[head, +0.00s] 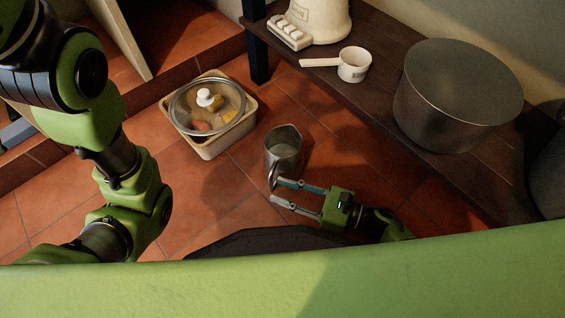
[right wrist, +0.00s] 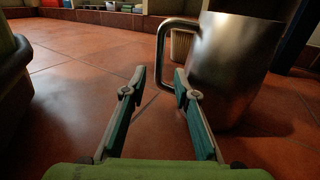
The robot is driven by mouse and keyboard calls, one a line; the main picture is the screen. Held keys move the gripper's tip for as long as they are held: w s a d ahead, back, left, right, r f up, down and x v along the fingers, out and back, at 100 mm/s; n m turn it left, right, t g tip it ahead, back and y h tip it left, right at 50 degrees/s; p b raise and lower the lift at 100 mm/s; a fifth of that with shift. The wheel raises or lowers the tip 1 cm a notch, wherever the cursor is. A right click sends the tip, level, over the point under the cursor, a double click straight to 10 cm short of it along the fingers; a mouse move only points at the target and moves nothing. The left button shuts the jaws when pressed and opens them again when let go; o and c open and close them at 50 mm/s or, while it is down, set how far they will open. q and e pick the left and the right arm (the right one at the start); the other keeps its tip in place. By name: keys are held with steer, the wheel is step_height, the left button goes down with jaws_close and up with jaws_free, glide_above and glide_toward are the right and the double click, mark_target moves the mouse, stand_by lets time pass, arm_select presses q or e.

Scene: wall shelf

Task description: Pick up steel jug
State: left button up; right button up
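The steel jug (head: 284,150) stands upright on the tiled floor near the middle of the head view. In the right wrist view the jug (right wrist: 235,65) fills the upper right, its loop handle (right wrist: 162,55) towards the left. My right gripper (head: 276,191) is open, with its fingertips close to the handle side of the jug. In the right wrist view the gripper (right wrist: 159,80) has its two fingertips on either side of the handle's line; I cannot tell whether either touches it. My left arm shows at the left, but its gripper is out of view.
A tan container with a glass lid (head: 207,108) stands on the floor left of the jug. A dark wooden shelf (head: 385,100) at the right holds a large metal pot (head: 445,115), a white saucepan (head: 352,65) and a cream appliance (head: 318,18).

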mark_target(271, 186)
steer(key=b+x, duration=0.1)
steer(key=x, duration=0.3)
steer(key=shift+s+b, duration=0.15)
steer(key=shift+b, duration=0.15)
jaws_close()
steer(key=shift+r, duration=0.15)
steer(key=shift+r, duration=0.15)
